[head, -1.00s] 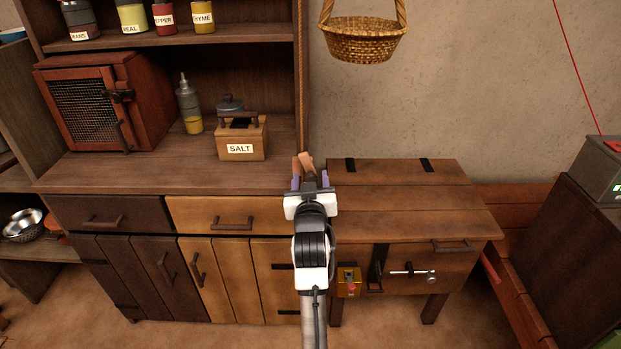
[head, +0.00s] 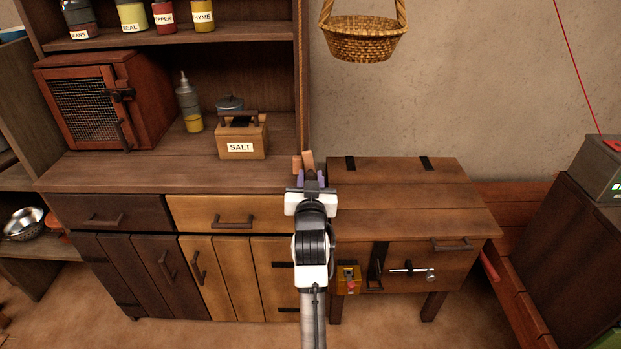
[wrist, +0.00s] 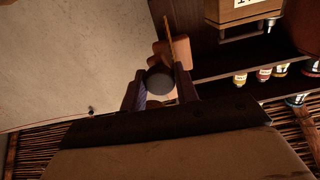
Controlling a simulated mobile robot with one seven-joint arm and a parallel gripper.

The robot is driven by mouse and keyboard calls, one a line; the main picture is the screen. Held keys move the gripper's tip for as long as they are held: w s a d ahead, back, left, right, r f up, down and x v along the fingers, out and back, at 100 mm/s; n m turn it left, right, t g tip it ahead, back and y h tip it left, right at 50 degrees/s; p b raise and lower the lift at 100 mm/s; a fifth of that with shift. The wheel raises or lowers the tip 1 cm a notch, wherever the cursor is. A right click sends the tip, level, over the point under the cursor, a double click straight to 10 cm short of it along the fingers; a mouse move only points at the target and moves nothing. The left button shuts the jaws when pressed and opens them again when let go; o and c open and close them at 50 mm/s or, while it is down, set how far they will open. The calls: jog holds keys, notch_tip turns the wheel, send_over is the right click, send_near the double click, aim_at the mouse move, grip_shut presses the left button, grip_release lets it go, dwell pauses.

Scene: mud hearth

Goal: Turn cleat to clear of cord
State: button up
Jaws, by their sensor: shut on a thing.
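The cleat (head: 308,160) is a light brown wooden piece at the right edge of the dresser. It also shows in the wrist view (wrist: 181,48), beyond a dark round end (wrist: 158,79) that sits between the fingers. The cord (head: 302,80) is a thin brown line running down the dresser's right edge to the cleat. In the wrist view the cord (wrist: 167,28) reaches the cleat's side; whether they touch is unclear. My gripper (head: 311,179) is shut on the cleat, with its purple fingers (wrist: 158,92) on either side. The fingers partly hide the cleat.
A wooden chest (head: 420,200) stands right of my arm, with a latch and a small brass box on its front. The salt box (head: 242,138) and a bottle (head: 190,108) stand on the dresser counter. A wicker basket (head: 363,42) hangs above the chest.

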jog(key=o, duration=1)
jog(key=shift+s+b, duration=0.55)
jog(key=shift+s, duration=6.35)
